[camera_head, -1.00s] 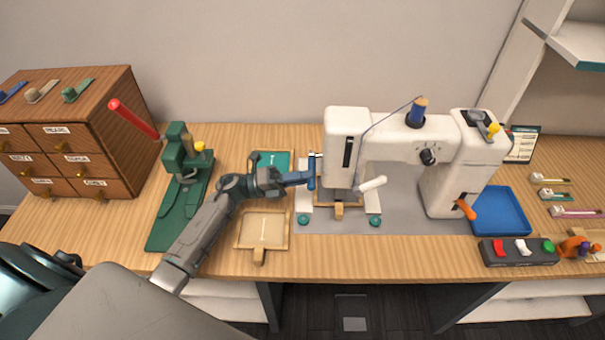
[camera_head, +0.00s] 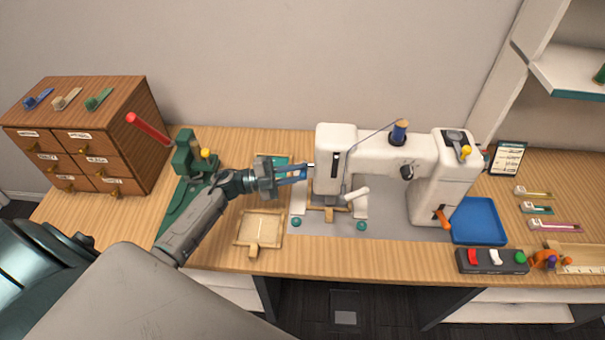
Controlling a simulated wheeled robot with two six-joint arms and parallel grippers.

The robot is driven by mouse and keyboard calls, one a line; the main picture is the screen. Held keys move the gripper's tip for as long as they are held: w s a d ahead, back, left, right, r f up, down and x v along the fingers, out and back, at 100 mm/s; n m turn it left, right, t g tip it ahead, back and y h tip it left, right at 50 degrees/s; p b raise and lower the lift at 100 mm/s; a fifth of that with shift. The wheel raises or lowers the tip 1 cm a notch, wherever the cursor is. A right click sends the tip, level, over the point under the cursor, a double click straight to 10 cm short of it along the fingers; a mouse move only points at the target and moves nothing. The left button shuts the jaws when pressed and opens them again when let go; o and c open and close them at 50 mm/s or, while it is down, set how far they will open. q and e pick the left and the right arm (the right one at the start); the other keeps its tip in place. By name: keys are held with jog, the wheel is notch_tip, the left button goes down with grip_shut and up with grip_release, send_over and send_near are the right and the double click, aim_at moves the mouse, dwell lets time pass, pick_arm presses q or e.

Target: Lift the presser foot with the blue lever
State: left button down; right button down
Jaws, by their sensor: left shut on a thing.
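The white sewing machine (camera_head: 345,150) stands on the table with its needle head at the left end. My left gripper (camera_head: 300,172) is at the left side of that head. It is shut on the blue lever (camera_head: 291,173), which is largely covered by the fingers. The presser foot area is low under the head, above a small wooden frame (camera_head: 328,213); the foot itself is too small to make out clearly. My right gripper is not in view.
A green press with a red handle (camera_head: 150,129) stands left of my arm. A wooden frame (camera_head: 260,229) lies below my gripper. A blue tray (camera_head: 478,221) and a switch box (camera_head: 491,261) are at the right. A drawer cabinet (camera_head: 90,140) stands at the far left.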

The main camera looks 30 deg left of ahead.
pick_arm(q)
jog(key=shift+w+a+r+n+p, duration=0.15)
jog(key=shift+r+n+p, duration=0.15)
jog(key=shift+n+p, duration=0.4)
jog(key=c, duration=1.3)
grip_release()
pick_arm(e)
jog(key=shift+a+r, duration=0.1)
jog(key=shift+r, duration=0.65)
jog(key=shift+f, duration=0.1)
pick_arm(q)
jog(key=shift+b+v, duration=2.55)
jog(key=shift+v, duration=2.8)
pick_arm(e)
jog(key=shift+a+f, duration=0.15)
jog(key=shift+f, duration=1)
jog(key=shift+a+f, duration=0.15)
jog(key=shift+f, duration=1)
